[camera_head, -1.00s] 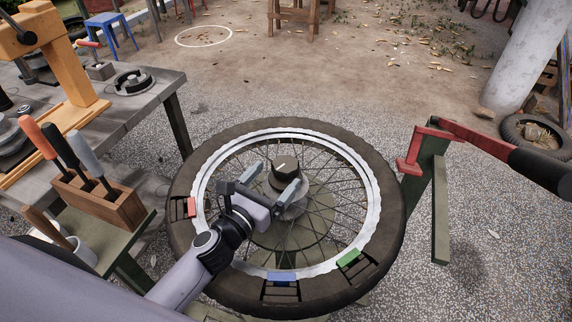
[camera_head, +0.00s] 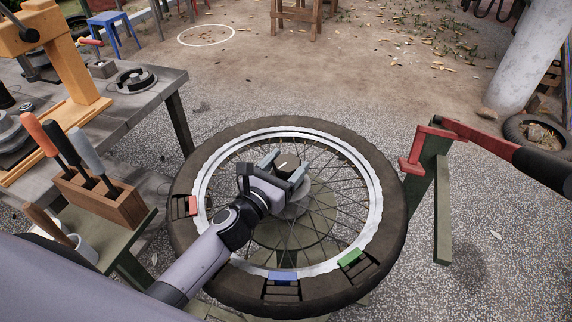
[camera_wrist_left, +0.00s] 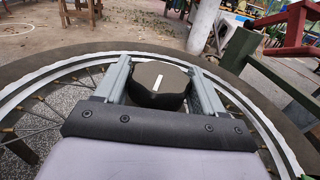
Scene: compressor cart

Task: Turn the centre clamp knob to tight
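The centre clamp knob (camera_head: 290,162) is a dark round knob with a white pointer line on top. It sits at the hub of the spoked wheel (camera_head: 393,200), which lies flat. My left gripper (camera_head: 284,167) is at the hub, with its two grey fingers on either side of the knob. In the left wrist view the knob (camera_wrist_left: 160,92) stands between the open fingers, with a visible gap on the right and a narrower one on the left. The white line there runs nearly straight away from me, tilted slightly. My right gripper is not in view.
Red, blue (camera_head: 282,277) and green (camera_head: 350,257) blocks sit around the wheel's rim. A wooden holder (camera_head: 105,203) with several handled tools stands at left beside a workbench (camera_head: 150,90). A red lever with a black grip (camera_head: 540,168) is at right.

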